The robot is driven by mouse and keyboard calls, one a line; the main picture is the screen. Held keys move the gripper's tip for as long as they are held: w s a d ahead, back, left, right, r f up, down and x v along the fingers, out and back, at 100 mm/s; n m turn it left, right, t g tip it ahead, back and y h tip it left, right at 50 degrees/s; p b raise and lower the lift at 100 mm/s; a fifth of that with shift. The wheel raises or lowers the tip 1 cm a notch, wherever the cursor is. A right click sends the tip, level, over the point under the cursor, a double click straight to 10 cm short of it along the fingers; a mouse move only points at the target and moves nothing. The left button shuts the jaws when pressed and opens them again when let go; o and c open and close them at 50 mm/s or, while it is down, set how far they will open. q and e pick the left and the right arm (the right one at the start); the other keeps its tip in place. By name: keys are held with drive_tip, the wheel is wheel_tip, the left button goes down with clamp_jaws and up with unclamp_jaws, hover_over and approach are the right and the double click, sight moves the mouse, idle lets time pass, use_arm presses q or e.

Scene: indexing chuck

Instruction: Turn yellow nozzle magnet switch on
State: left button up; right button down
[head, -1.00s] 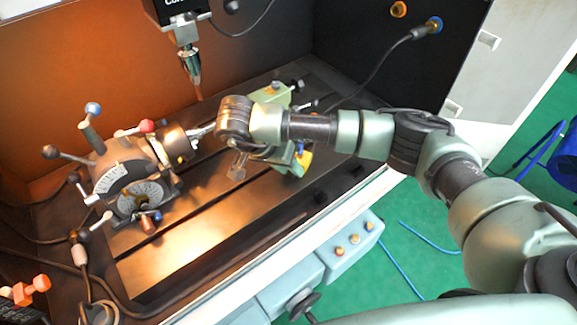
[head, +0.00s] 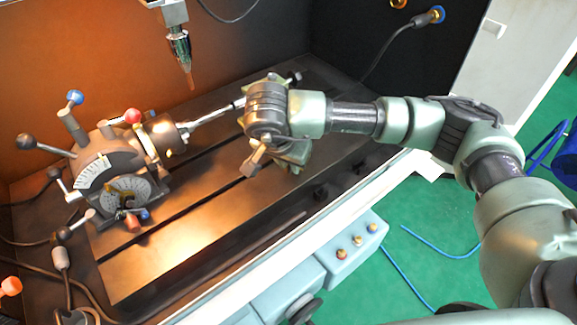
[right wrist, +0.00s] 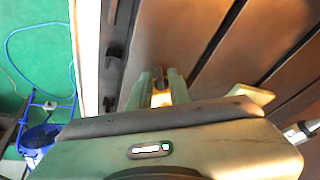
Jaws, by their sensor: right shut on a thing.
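In the right wrist view, a small bright yellow piece (right wrist: 160,99), which looks like part of the yellow nozzle magnet switch, sits between the two pale green fingers of my right gripper (right wrist: 159,84). The gripper is shut on it and points down at the machine table. In the head view my right gripper (head: 291,154) is beneath the wrist, over the table's right half; its wrist and body hide the yellow piece and the fingertips. I cannot tell the switch's position. My left gripper is not in view.
The indexing chuck (head: 110,165) with ball-ended levers stands at left. A metal bar (head: 210,116) reaches from it towards my right wrist. A spindle tool (head: 180,48) hangs above. The slotted machine table (head: 190,235) is clear at front.

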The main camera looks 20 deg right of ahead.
drive_tip(key=c, duration=1.6)
unclamp_jaws()
drive_tip(key=shift+o, duration=0.2)
drive_tip(key=b+v, duration=0.1)
drive_tip(key=v, duration=0.6)
drive_tip(key=shift+a+r, duration=0.15)
drive_tip(key=shift+r, duration=0.2)
drive_tip(key=shift+s, duration=0.15)
